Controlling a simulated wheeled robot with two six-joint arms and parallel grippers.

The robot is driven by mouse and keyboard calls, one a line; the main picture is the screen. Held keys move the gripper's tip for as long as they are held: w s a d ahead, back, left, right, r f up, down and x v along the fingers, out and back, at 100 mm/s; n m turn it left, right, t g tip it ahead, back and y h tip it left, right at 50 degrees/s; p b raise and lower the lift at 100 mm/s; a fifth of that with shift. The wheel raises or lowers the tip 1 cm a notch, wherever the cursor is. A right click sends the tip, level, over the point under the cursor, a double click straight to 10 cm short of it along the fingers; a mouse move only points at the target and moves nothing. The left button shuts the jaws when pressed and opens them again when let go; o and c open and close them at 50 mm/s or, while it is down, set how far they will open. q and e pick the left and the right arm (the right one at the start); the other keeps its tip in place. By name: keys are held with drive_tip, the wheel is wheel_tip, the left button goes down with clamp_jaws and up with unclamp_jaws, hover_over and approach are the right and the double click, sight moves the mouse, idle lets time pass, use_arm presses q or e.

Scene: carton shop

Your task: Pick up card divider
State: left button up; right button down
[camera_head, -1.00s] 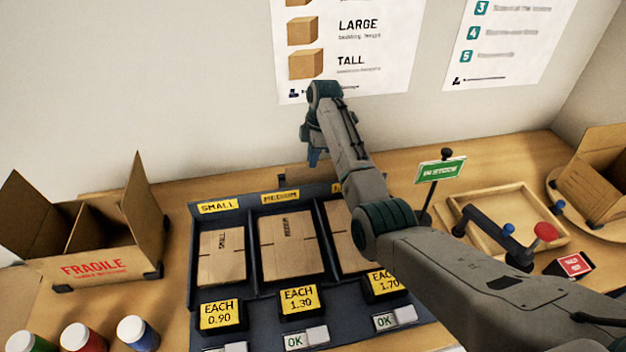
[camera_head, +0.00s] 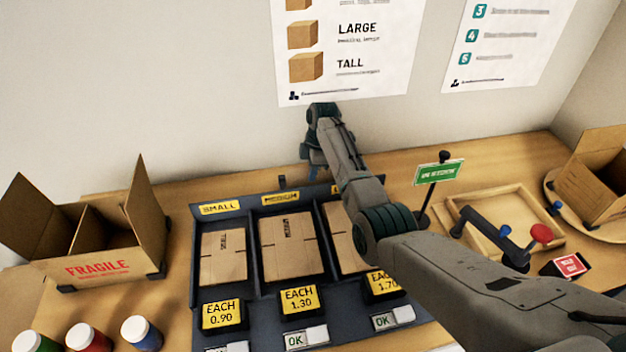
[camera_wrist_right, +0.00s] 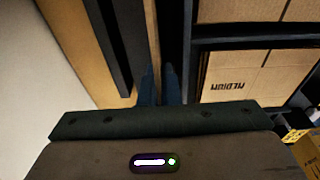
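My right gripper (camera_head: 314,162) hangs behind the divided dark tray, near the wall, and is partly hidden by its own wrist in the head view. In the right wrist view its two blue fingers (camera_wrist_right: 160,88) stand a little apart, with a narrow gap. A thin tan strip (camera_wrist_right: 151,40), possibly the card divider's edge, runs up to the fingers between dark bars; I cannot tell for sure what it is or whether it lies between the fingers. I see no clear grip on it. My left gripper is not in view.
The dark tray (camera_head: 252,240) holds flat cartons, including the medium one (camera_wrist_right: 232,76). An open FRAGILE box (camera_head: 97,268) stands left, with several capped jars in front. A green sign (camera_head: 438,172), a wooden tray (camera_head: 520,205) and another open box (camera_head: 597,180) are right.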

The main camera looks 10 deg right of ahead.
drive_tip(key=shift+r, duration=0.1)
wheel_tip(320, 180, up, 8)
drive_tip(key=shift+r+b, duration=0.2)
drive_tip(key=shift+b, duration=0.75)
wheel_tip(320, 180, up, 18)
drive_tip(key=p, duration=1.6)
drive_tip(key=shift+r+p, duration=0.25)
drive_tip(key=shift+p, duration=0.15)
drive_tip(key=shift+f, duration=0.1)
